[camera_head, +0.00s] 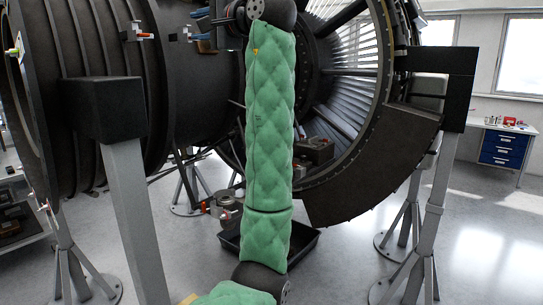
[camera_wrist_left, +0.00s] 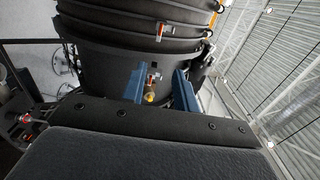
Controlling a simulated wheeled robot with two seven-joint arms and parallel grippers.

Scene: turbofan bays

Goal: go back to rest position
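My left arm, in green padding, rises through the middle of the head view. Its wrist is at the top, and my left gripper (camera_head: 197,25) points left toward the dark engine casing (camera_head: 205,90). In the left wrist view, the two blue fingers of my left gripper (camera_wrist_left: 160,80) stand apart, with the ribbed casing (camera_wrist_left: 135,40) beyond them. A small orange-and-yellow fitting (camera_wrist_left: 149,97) shows between the fingers; I cannot tell its distance, and nothing is seen gripped. My right gripper is in neither view.
A connector with an orange part (camera_head: 137,35) sits on the casing to the left. A grey stand post (camera_head: 135,210) is left of my arm, another stand (camera_head: 428,220) right. A black tray (camera_head: 305,240) lies on the floor behind my arm. A blue-drawer bench (camera_head: 503,145) stands far right.

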